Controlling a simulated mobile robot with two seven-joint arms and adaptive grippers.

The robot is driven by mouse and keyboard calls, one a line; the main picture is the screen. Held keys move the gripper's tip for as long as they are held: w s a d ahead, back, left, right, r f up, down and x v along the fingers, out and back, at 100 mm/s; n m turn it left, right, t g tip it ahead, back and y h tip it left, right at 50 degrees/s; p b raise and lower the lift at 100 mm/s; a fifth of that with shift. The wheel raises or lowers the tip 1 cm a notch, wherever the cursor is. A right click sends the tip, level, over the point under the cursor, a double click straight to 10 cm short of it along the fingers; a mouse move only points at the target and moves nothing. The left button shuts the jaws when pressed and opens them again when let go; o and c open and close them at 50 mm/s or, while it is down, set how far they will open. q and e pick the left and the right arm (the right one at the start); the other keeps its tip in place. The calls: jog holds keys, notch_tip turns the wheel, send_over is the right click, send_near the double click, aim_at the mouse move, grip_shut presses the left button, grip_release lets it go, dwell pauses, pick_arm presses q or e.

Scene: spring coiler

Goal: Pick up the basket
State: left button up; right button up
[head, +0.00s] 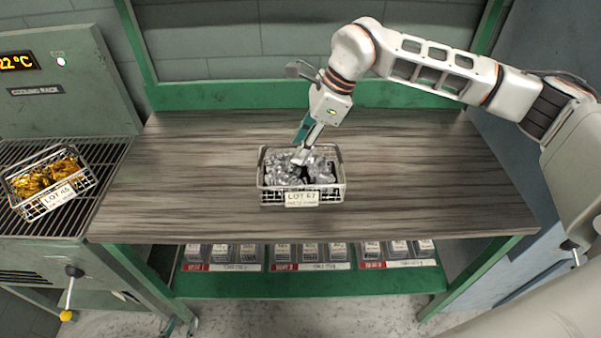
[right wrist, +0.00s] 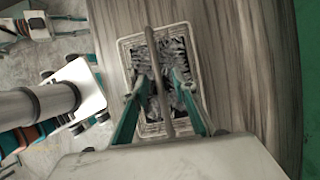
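The basket (head: 264,190) is a pale wire basket of silvery metal parts with a LOT 67 tag, upright on the grey wood-grain bench. It also shows in the right wrist view (right wrist: 127,50), with a bar handle (right wrist: 151,45) arching over it. My right gripper (head: 301,158) reaches down over the basket. In the right wrist view, its teal fingers (right wrist: 161,80) stand apart on either side of the handle, which runs between them. Contact with the handle is not visible. My left gripper (right wrist: 75,26) appears small at that view's top left; its finger opening is unclear.
A second basket (head: 42,207) of golden parts, tagged LOT 45, stands on the cooling rack (head: 100,152) at the left. The bench top (head: 430,190) is clear around the silvery basket. Several labelled bins (head: 310,254) sit on the green shelf below.

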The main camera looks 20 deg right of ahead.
jog(key=shift+f, duration=0.25)
dwell(0.3)
grip_shut()
jog(key=shift+r, duration=0.15)
